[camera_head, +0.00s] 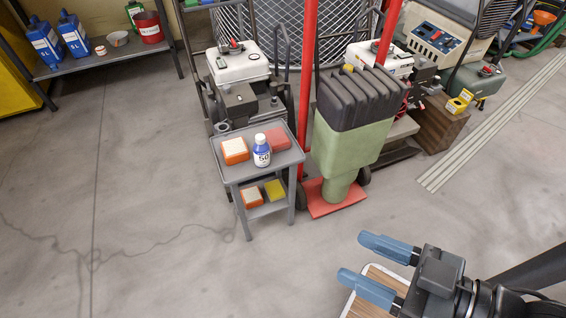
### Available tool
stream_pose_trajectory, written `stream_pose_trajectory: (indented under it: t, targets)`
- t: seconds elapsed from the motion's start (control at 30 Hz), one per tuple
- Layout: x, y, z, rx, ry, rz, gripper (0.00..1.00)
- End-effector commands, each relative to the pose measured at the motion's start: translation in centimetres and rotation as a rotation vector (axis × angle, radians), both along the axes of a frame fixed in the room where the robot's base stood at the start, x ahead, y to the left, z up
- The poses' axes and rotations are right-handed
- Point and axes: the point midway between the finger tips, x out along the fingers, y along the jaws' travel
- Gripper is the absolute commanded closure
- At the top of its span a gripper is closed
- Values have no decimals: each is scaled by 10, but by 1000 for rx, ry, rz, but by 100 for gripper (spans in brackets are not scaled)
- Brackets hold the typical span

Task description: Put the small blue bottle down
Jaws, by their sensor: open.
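The small blue bottle (262,151) has a white cap and a label that seems to read 50. It stands upright on the top shelf of a small grey cart (227,172). An orange box (235,150) is to its left and a red block (278,139) to its right. My gripper (362,257) is at the lower right, with its two blue fingers apart and nothing between them. It is well away from the bottle, toward the front right.
The cart's lower shelf holds an orange box (251,196) and a yellow one (274,190). A green machine (350,150) stands right of the cart. A wood-topped surface (362,306) lies under my gripper. The floor (130,220) at left is clear.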

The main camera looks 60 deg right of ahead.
Motion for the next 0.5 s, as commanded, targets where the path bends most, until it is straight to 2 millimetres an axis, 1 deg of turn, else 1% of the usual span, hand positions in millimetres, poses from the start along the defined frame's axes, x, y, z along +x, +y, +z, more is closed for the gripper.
stream_pose_trajectory:
  t: [0.07,0.17,0.3,0.37,0.5]
  targets:
    - [12,-4,-12,122,-41,-43,42]
    - [35,-12,-30,361,-119,-120,42]
    - [74,-32,-55,748,-250,-231,42]
    - [91,-41,-66,910,-308,-272,42]
    - [135,-67,-88,1294,-455,-355,42]
